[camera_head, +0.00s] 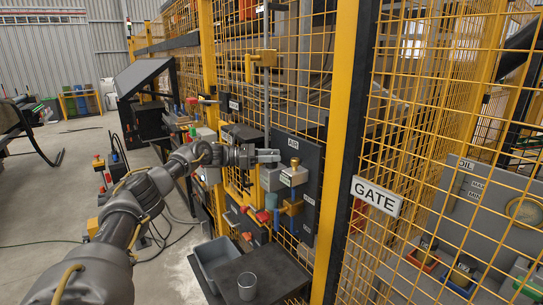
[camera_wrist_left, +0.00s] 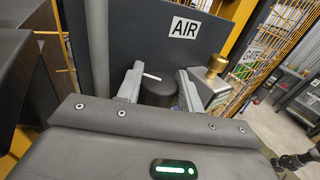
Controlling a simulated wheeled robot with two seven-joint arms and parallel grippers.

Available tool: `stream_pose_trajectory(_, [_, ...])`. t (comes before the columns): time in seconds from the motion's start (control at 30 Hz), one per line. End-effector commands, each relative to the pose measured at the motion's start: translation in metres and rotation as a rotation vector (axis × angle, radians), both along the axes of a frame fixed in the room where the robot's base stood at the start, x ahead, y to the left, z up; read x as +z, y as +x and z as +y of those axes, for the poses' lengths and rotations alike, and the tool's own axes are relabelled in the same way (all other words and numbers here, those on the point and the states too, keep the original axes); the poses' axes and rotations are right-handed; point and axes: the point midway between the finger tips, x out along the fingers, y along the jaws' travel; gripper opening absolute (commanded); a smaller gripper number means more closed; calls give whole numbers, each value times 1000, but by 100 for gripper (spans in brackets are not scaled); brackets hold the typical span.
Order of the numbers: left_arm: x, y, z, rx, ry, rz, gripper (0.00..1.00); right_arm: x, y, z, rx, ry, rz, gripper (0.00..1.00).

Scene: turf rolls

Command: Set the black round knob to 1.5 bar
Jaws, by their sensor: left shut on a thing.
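The black round knob (camera_wrist_left: 158,94) stands between the two grey fingers of my left gripper (camera_wrist_left: 157,91) in the left wrist view. The fingers are closed on its opposite sides. A white pointer line shows on the knob's top, slanting up and left. In the head view my left gripper (camera_head: 269,156) is at the dark AIR panel (camera_head: 312,163), and I cannot make out the knob there. No pressure reading is legible in either view.
A brass fitting (camera_wrist_left: 217,65) on a grey block stands just right of the gripper. Red and blue handles sit below it. Yellow mesh fencing and a post with a GATE sign (camera_head: 376,196) stand to the right. A grey bin (camera_head: 207,257) and a cup (camera_head: 247,287) are below.

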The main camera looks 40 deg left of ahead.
Motion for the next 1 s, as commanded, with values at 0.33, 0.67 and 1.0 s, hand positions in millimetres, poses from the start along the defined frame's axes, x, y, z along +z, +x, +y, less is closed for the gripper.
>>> stream_pose_trajectory(0.33, [1, 0, 0, -9, 0, -3, 14, 0, 0, 0, 0, 0, 0, 36])
stream_pose_trajectory(0.67, [0, 0, 0, -8, 0, -1, 59, 0, 0, 0, 0, 0, 0, 36])
stream_pose_trajectory(1.0, [0, 0, 0, -7, 0, -1, 59, 0, 0, 0, 0, 0, 1, 36])
